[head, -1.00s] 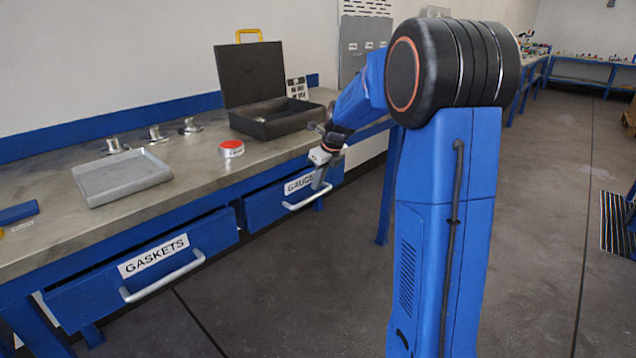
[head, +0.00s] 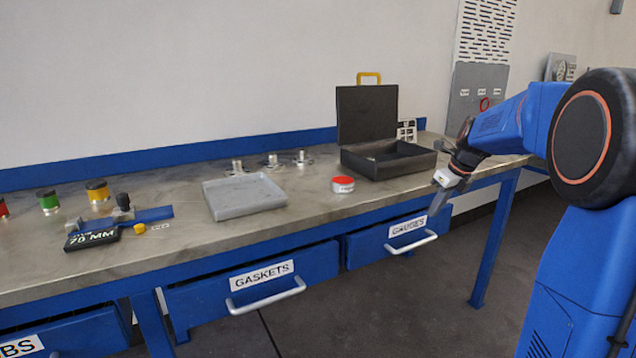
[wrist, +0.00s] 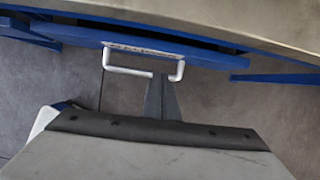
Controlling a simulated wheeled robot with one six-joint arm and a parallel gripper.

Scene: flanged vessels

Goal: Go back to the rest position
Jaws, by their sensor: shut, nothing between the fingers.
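My gripper (head: 437,203) is in front of the bench's right end in the head view, pointing down close to the GAUGES drawer (head: 390,238). In the wrist view my gripper's fingers (wrist: 162,95) are together with nothing between them. Their tips appear beside or over the white drawer handle (wrist: 143,70); I cannot tell whether they touch it. The same handle (head: 411,243) shows in the head view below the fingers. The GAUGES drawer looks slightly pulled out.
The GASKETS drawer (head: 250,280) is partly out. Floor is open at front.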

